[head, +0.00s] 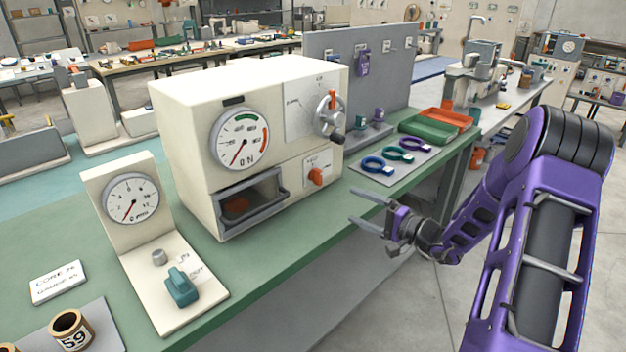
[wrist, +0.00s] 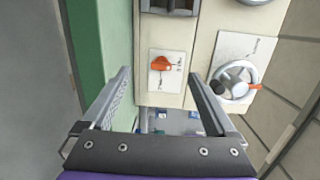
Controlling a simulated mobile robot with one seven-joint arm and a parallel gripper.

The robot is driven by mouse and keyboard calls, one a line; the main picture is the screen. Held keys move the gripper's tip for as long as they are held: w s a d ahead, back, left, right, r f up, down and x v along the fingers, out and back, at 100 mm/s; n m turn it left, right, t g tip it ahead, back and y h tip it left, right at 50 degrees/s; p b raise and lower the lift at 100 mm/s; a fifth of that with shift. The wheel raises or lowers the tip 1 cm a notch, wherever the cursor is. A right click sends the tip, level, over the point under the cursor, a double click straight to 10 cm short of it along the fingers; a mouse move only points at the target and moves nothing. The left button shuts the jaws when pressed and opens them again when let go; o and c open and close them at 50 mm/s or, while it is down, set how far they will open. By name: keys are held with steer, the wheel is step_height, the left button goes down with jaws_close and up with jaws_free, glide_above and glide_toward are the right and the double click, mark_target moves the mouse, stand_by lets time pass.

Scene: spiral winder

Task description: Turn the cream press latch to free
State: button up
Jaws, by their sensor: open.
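The cream press (head: 180,130) stands on the green bench and bears a round dial. Its latch, a small orange knob (head: 317,177), sits on a white plate low on the right of its front. The latch also shows in the wrist view (wrist: 161,62), between and beyond my fingertips; the lettering around it is too small to read. My gripper (head: 358,207) is open and empty, in front of the bench edge, to the right of and below the latch in the head view. In the wrist view my gripper (wrist: 159,76) frames the latch plate without touching it.
A handwheel (head: 329,117) with an orange mark and dark knob juts out above the latch. A drawer or window (head: 250,203) lies left of it. Coloured rings (head: 391,156) lie on a mat to the right. A gauge stand (head: 140,225) with a teal knob stands at front left.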

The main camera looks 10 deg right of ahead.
mark_target(321, 179)
steer(key=shift+m+t+h, duration=0.5)
steer(key=shift+t, duration=0.3)
steer(key=x, duration=0.5)
steer(key=w+d+x, duration=0.1)
steer(key=x, duration=0.4)
steer(key=d+x, duration=0.1)
steer(key=x, duration=0.4)
steer(key=shift+w+a+f, duration=0.15)
steer(key=shift+w, duration=0.35)
steer(key=c, duration=1.4)
steer(key=shift+o, duration=0.2)
